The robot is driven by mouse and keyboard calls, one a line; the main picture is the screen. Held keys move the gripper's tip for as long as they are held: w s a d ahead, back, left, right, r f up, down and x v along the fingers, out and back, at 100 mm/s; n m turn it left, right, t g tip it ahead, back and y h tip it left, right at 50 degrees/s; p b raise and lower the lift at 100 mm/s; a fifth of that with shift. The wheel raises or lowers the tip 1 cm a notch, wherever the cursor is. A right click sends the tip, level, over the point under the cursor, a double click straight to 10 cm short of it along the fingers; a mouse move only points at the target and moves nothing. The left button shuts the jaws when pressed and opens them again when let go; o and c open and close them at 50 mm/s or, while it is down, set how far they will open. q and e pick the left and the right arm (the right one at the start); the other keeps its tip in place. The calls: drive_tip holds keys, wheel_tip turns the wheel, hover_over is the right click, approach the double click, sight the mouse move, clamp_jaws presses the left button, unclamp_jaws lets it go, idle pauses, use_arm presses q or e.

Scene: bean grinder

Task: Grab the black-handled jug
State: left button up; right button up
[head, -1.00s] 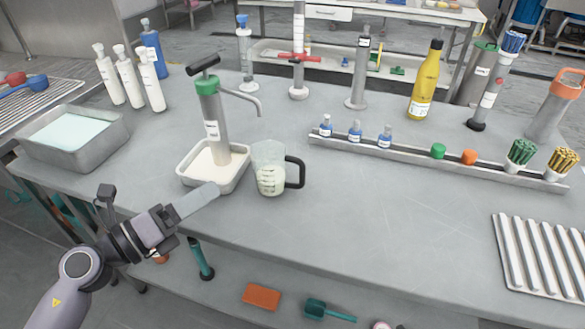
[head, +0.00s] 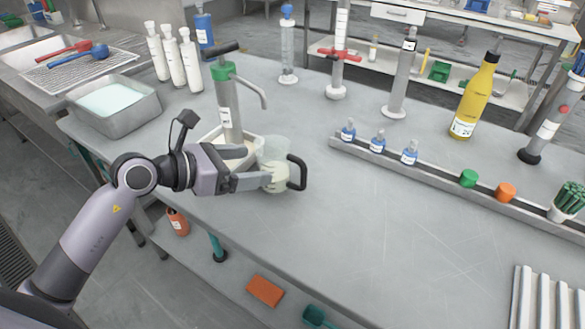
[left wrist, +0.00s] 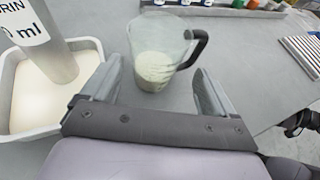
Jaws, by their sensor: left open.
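The clear jug with a black handle (head: 279,164) stands upright on the grey bench, with a pale content low inside it. In the left wrist view the jug (left wrist: 158,58) is ahead of and between the fingers, its black handle to the right. My left gripper (head: 250,180) is open at the jug's left side, its fingertips close to the jug body. In the left wrist view the open left gripper (left wrist: 155,92) has nothing clamped in it. I cannot tell whether a finger touches the jug.
The green-topped pump (head: 227,100) stands in a white tray (head: 207,138) just behind and left of the jug. A metal rail (head: 440,187) with small blue-capped bottles lies to the right. The bench between the jug and the rail is clear.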

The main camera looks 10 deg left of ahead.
sight(276, 161)
use_arm(q)
drive_tip(key=shift+w+d+f, duration=0.15)
drive_tip(key=shift+w+d, duration=0.2)
drive_tip(key=shift+w, duration=0.2)
drive_tip(key=shift+p+x, duration=0.35)
drive_tip(key=shift+x, duration=2.7)
drive_tip(key=c, duration=0.9)
drive_tip(key=shift+o, duration=0.2)
